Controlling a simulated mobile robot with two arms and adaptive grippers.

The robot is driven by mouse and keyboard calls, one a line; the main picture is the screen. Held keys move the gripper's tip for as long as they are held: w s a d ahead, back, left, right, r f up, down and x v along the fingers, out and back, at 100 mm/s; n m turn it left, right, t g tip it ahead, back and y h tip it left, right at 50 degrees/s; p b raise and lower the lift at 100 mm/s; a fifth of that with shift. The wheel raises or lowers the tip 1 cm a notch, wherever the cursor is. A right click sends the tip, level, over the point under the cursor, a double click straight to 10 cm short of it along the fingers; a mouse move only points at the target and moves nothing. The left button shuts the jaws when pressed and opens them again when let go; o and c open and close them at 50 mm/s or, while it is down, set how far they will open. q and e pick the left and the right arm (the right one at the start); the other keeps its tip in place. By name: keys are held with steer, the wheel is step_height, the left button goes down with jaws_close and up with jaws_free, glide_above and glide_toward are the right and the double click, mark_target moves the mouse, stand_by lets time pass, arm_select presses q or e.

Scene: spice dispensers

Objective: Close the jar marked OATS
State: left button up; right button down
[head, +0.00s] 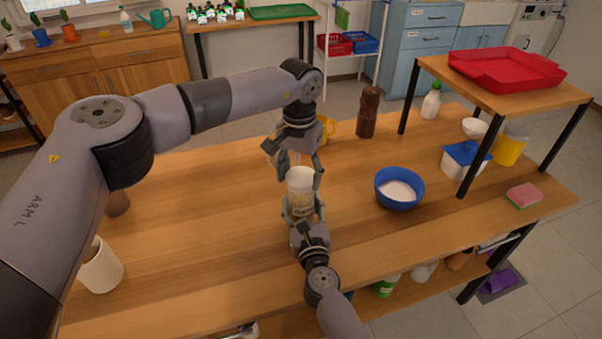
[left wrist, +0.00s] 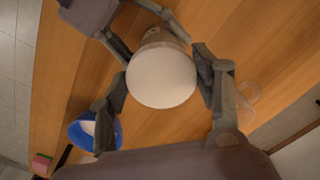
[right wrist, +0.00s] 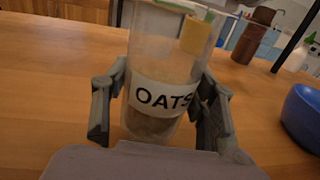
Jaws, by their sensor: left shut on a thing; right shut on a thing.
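The OATS jar (head: 301,203) stands upright on the wooden table; it is clear, with a white label and brownish contents low inside, as the right wrist view (right wrist: 153,100) shows. A round white lid (left wrist: 161,76) fills the middle of the left wrist view, at the top of the jar (head: 300,178). My left gripper (head: 302,172) comes from above and is shut on the lid. My right gripper (head: 301,212) is shut on the jar's body from the near side, its fingers on both sides of the label. Whether the lid is fully seated cannot be told.
A blue bowl (head: 399,190) of white stuff stands right of the jar. A pepper mill (head: 368,112) and a yellow mug (head: 328,130) stand behind. A white cup (head: 100,267) is at the left. A raised shelf (head: 541,96) with a red tray (head: 506,70) is at the right.

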arm_select(q)
steer(key=m, duration=0.3)
steer(key=shift+w+a, duration=0.1)
steer(key=o, duration=1)
steer(key=shift+r, duration=2.3)
steer(key=shift+c, duration=0.5)
